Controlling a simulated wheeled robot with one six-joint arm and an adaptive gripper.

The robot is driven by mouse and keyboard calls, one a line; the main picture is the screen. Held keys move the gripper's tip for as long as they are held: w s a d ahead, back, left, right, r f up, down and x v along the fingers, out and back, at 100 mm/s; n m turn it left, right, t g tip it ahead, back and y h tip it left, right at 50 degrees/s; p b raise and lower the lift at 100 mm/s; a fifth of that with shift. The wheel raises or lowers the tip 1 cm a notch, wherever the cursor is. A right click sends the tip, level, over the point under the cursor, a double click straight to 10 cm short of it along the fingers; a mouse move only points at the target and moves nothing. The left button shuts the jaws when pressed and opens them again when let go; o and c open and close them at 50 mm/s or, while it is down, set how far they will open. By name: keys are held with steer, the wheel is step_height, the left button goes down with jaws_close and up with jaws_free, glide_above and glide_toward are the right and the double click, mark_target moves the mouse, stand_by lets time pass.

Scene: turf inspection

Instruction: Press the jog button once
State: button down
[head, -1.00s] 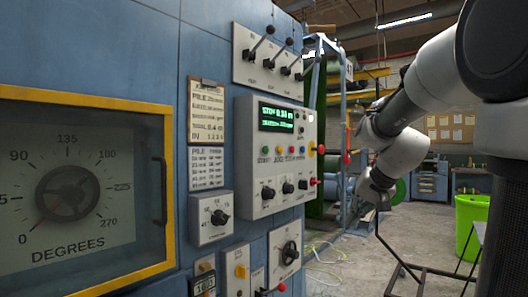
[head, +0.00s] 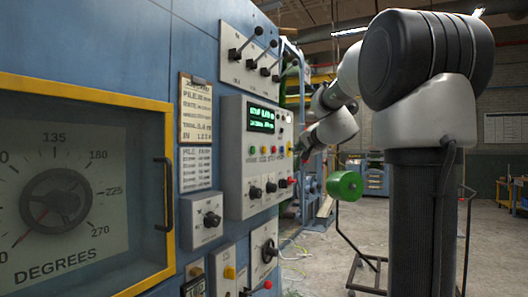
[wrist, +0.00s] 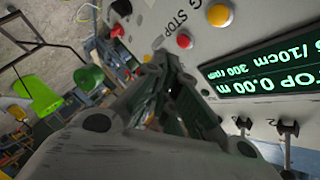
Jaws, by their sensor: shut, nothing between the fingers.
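The control box (head: 230,185) is on the blue machine front, with a row of coloured buttons below its green-lit display (head: 262,119). A yellow button (wrist: 219,15) in the wrist view is likely the jog button, since the partly cut label beside the row reads "G STOP". The red stop button (wrist: 184,41) is next to it. My gripper (wrist: 160,62) is shut and empty, its tips near the red button in the picture. I cannot tell whether they touch the panel. In the head view my gripper (head: 302,152) is small and dark at the box's right side.
Black knobs (head: 255,192) sit low on the control box, and levers (head: 250,50) stick out above. A yellow-framed dial window (head: 85,90) is on the left. A green roll (head: 345,186) and grey floor lie to the right.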

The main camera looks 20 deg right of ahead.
mark_target(264, 150)
steer(key=shift+a, duration=0.1)
steer(key=w+a, duration=0.5)
steer(key=w, duration=0.2)
stand_by(0.4)
steer(key=shift+a, duration=0.15)
stand_by(1.1)
steer(key=shift+w+a, duration=0.25)
steer(key=shift+w+a, duration=0.25)
steer(key=shift+w, duration=0.25)
stand_by(0.9)
steer(key=shift+s+d, duration=0.55)
steer(key=shift+s, duration=0.25)
